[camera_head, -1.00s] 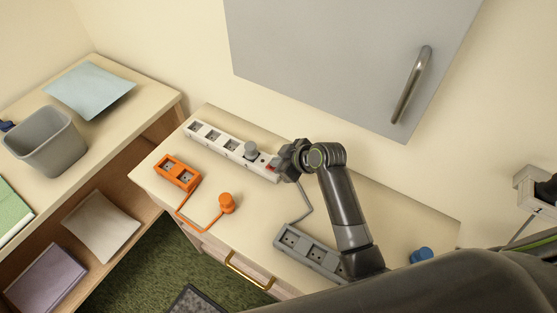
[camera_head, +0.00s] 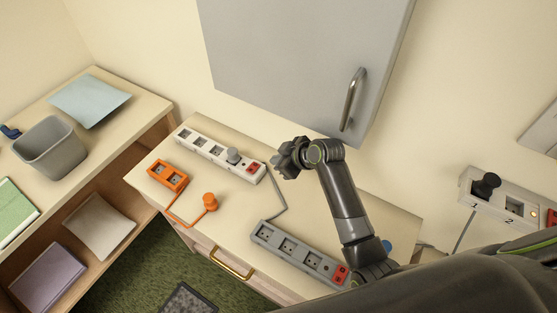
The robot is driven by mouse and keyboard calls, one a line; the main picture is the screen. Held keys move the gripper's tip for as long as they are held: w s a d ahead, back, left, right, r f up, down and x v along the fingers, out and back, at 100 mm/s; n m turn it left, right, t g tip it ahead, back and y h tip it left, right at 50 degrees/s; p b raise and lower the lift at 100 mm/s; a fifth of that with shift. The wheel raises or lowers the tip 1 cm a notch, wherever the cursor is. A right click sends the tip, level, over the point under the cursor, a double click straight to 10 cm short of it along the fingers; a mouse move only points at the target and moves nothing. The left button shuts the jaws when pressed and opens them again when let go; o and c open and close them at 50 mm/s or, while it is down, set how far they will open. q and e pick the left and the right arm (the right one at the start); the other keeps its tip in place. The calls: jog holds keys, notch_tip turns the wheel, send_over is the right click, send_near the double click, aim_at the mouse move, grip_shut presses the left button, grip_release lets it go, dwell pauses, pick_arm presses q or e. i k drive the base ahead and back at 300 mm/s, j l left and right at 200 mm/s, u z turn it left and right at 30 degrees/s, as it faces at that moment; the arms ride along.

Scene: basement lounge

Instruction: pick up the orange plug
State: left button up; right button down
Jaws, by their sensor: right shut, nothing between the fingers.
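The orange plug (camera_head: 210,201) stands on the cabinet top, joined by an orange cord to the orange two-socket block (camera_head: 168,175) at its left. My right gripper (camera_head: 281,160) is shut and empty. It is up and to the right of the orange plug, near the right end of the white power strip (camera_head: 218,152), clear of the plug. My left gripper is not in view.
A grey plug (camera_head: 233,156) sits in the white strip. A grey power strip (camera_head: 290,251) lies at the front right, partly behind my arm. A grey wall cupboard (camera_head: 300,65) hangs above. A wall strip with a black plug (camera_head: 486,185) is at right.

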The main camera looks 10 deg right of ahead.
aim_at(210, 202)
jog(key=k, duration=1.5)
